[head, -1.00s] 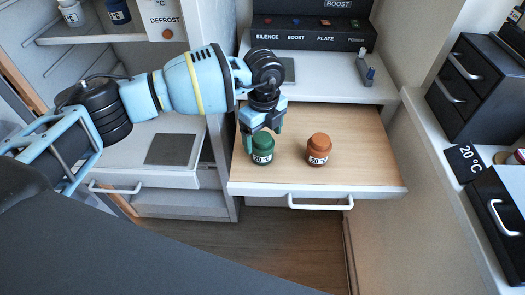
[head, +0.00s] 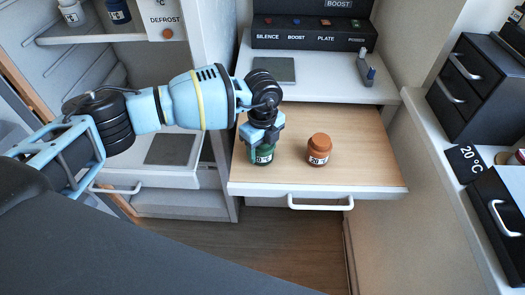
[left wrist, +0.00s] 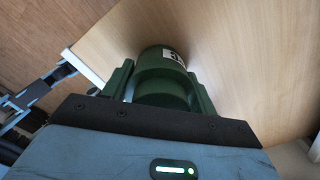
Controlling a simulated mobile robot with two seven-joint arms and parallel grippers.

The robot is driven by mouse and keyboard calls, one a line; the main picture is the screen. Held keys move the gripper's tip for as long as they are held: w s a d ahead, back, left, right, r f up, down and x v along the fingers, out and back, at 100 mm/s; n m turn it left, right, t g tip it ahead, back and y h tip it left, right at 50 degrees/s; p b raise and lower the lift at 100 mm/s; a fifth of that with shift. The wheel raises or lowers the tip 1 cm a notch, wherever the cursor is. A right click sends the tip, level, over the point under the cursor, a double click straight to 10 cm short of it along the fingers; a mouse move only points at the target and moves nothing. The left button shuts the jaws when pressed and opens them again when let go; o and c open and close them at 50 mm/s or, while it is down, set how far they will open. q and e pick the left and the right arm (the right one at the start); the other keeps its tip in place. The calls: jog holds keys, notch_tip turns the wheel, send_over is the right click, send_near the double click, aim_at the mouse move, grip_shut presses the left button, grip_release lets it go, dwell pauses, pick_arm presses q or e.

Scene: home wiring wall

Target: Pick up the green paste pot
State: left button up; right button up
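The green paste pot (head: 263,157) stands upright on the wooden board of the pulled-out drawer, with a white label on its front. My left gripper (head: 262,145) is over it from above and hides its top. In the left wrist view the pot (left wrist: 163,72) lies between the two fingers of my left gripper (left wrist: 160,85), one on each side, very close to it. I cannot tell whether the fingers press on the pot. My right gripper is not in view.
An orange pot (head: 319,149) stands to the right on the same drawer board (head: 365,165). The drawer has a white handle (head: 321,205). Behind are a white counter (head: 325,75) and a black switch panel (head: 312,38). An open cabinet is at left.

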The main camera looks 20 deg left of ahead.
pick_arm(q)
jog(key=c, duration=1.1)
jog(key=shift+c, duration=0.2)
jog(key=shift+r, duration=0.1)
jog(key=shift+w+r, duration=0.1)
jog(key=shift+r, duration=0.4)
notch_tip(320, 180, up, 3)
jog(key=shift+f, duration=0.1)
jog(key=s, duration=0.5)
jog(key=s+a+p, duration=0.1)
jog(key=s, duration=0.3)
jog(key=s+r+p, duration=0.1)
jog(key=s, duration=0.4)
jog(key=shift+s+a, duration=0.3)
jog(key=shift+s, duration=0.75)
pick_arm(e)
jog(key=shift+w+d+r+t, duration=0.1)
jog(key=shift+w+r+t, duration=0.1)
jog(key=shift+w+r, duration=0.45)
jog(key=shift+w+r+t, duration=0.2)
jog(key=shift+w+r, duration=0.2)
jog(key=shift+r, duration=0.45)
